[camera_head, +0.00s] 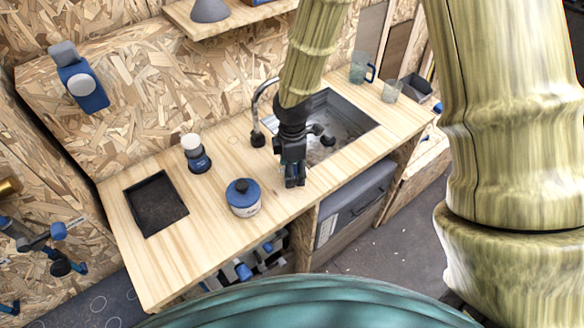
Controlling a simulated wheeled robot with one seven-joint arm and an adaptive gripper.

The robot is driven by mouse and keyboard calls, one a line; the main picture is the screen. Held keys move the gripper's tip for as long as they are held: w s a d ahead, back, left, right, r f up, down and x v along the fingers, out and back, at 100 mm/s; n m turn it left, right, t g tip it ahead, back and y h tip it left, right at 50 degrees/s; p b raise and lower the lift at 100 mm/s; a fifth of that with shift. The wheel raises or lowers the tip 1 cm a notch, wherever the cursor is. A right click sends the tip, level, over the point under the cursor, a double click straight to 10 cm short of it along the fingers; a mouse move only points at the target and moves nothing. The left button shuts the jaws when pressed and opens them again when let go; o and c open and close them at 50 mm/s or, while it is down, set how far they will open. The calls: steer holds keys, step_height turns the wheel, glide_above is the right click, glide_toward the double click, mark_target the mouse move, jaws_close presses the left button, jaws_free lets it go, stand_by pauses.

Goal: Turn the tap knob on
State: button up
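The tap (257,112) is a thin curved metal spout at the back left edge of the sink, with a dark round base on the counter. My arm hides part of it. A small dark rounded piece (328,140) shows over the sink, just right of my gripper; I cannot tell whether it is the tap knob. My gripper (294,182) is dark and points down over the counter strip in front of the sink, nearer the front edge than the tap base. Its fingertips look close together, nothing shows between them, and the gap is too small to judge.
A blue-lidded jar (243,198), a white-topped blue container (195,153) and a black tray (156,203) stand left on the wooden counter (222,158). The metal sink (352,124) lies right of my gripper. Glasses (359,69) stand behind it. A shelf (232,22) hangs above.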

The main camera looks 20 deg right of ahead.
steer(key=c, duration=1)
steer(key=shift+m, duration=0.3)
steer(key=m, duration=0.3)
steer(key=shift+m+p, duration=0.35)
steer(key=shift+m, duration=0.05)
steer(key=m, duration=0.4)
steer(key=shift+w+r+m, duration=0.1)
steer(key=shift+m, duration=0.2)
steer(key=m+p, duration=0.1)
steer(key=m, duration=0.7)
steer(key=shift+d+m, duration=0.1)
steer(key=shift+m, duration=0.5)
